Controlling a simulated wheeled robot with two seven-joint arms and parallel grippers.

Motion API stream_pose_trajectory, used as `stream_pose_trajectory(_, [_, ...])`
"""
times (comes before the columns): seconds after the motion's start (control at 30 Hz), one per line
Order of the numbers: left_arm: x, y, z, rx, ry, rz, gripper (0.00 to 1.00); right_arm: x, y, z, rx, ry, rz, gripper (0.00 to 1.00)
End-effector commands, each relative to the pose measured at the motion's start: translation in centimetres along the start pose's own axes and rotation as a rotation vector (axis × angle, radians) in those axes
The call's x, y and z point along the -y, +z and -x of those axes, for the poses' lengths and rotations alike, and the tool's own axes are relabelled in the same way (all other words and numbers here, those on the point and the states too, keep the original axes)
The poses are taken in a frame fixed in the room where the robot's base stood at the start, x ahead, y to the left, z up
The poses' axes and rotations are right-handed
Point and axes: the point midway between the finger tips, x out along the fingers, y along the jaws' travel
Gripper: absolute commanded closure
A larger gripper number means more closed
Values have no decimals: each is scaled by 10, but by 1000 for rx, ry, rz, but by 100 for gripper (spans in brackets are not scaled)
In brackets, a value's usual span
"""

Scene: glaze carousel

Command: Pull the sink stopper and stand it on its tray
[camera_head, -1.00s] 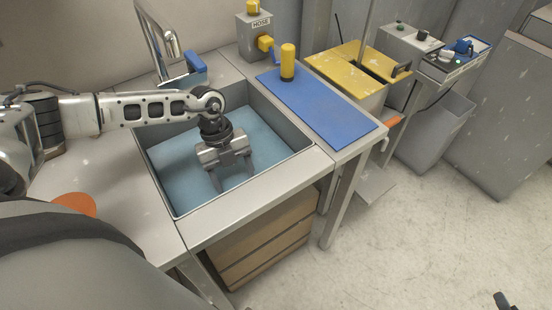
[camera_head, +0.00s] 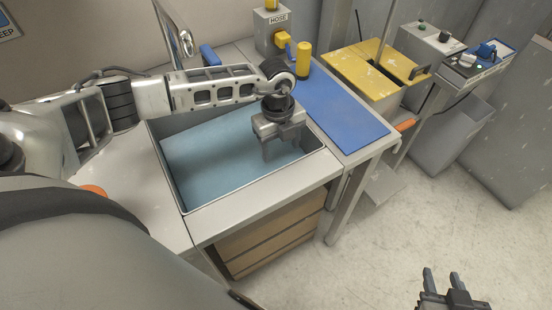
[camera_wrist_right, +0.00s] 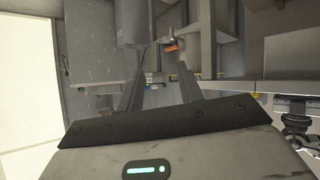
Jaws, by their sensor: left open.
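The sink (camera_head: 188,210) is a grey basin set in the counter and holds blue-tinted water (camera_head: 212,158). I cannot make out a stopper in the water. My left gripper (camera_head: 284,152) is open and points down over the right end of the sink, with nothing seen between its fingers; whether its tips touch the water I cannot tell. My right gripper (camera_head: 441,280) is open and empty over the floor at lower right; its two spread fingers also show in the right wrist view (camera_wrist_right: 161,92). No tray can be clearly told apart.
A blue mat (camera_head: 340,110) lies on the counter right of the sink, with a yellow cylinder (camera_head: 303,60) at its far left corner. A HOSE box (camera_head: 270,30), a tap (camera_head: 184,42) and a yellow-topped bin (camera_head: 365,68) stand behind. An orange round thing (camera_head: 93,190) sits at left.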

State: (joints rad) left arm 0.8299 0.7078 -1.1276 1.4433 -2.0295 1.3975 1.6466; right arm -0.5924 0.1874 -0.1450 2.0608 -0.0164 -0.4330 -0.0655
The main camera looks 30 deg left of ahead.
Motion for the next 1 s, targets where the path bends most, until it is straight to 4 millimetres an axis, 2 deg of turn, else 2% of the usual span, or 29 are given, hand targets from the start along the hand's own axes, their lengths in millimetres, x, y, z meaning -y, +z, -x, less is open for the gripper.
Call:
stream_pose_trajectory(0.03, [5,1,6,21,6,7,35,17,6,7,23,-33,-49,64])
stream_pose_trajectory(0.1, [8,3,10,45,14,18,35,34,12,13,45,-65,-100,64])
stream_pose_trajectory(0.23, [12,6,14,68,20,29,35,51,18,19,66,-96,-150,64])
stream_pose_trajectory(0.67, [12,6,11,71,22,31,35,54,21,18,69,-101,-162,64])
stream_pose_trajectory(0.77, [11,7,2,71,22,31,35,55,24,15,64,-103,-169,64])
stream_pose_trajectory(1.0, [10,9,-33,71,22,30,35,61,34,5,35,-116,-210,64])
